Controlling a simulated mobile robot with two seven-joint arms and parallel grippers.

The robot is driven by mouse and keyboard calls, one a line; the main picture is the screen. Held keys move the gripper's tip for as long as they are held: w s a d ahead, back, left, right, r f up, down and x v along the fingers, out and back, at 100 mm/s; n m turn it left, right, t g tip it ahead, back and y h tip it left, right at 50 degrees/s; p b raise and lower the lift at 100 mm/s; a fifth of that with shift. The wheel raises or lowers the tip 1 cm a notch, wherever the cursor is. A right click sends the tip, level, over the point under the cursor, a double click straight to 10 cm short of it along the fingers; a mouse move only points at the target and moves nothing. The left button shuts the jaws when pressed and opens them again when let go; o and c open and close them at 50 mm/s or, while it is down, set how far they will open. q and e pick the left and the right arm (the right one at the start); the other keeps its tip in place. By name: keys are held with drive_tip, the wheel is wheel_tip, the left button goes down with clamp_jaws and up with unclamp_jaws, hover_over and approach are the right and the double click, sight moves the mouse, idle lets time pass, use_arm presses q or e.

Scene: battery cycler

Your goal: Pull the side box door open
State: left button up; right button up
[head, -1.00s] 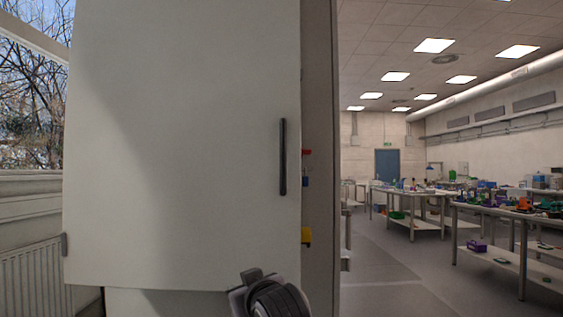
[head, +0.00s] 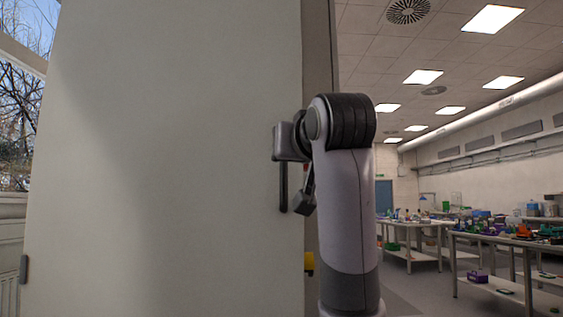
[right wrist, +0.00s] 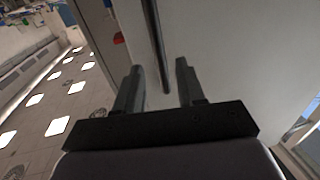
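The side box door (head: 160,170) is a large, flat pale panel filling the left half of the head view. Its dark vertical bar handle (head: 284,192) is near the right edge; the handle also crosses the right wrist view (right wrist: 154,40). My right gripper (head: 285,142) is at the handle's upper part, with its fingertips hard to make out there. In the right wrist view my right gripper (right wrist: 158,68) is open, its two fingers on either side of the handle with gaps visible. I cannot tell whether the door is slightly ajar. My left gripper is out of view.
A small grey hinge (head: 24,268) is at the door's left edge. A yellow part (head: 309,262) shows just past the right edge. Workbenches (head: 500,240) with several items stand farther right, with open floor between. A window (head: 20,120) is at the far left.

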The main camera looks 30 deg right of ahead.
drive_tip(key=p, duration=0.1)
hover_over(284, 200)
drive_tip(key=shift+w+d, duration=0.3)
drive_tip(key=shift+w, duration=0.15)
clamp_jaws()
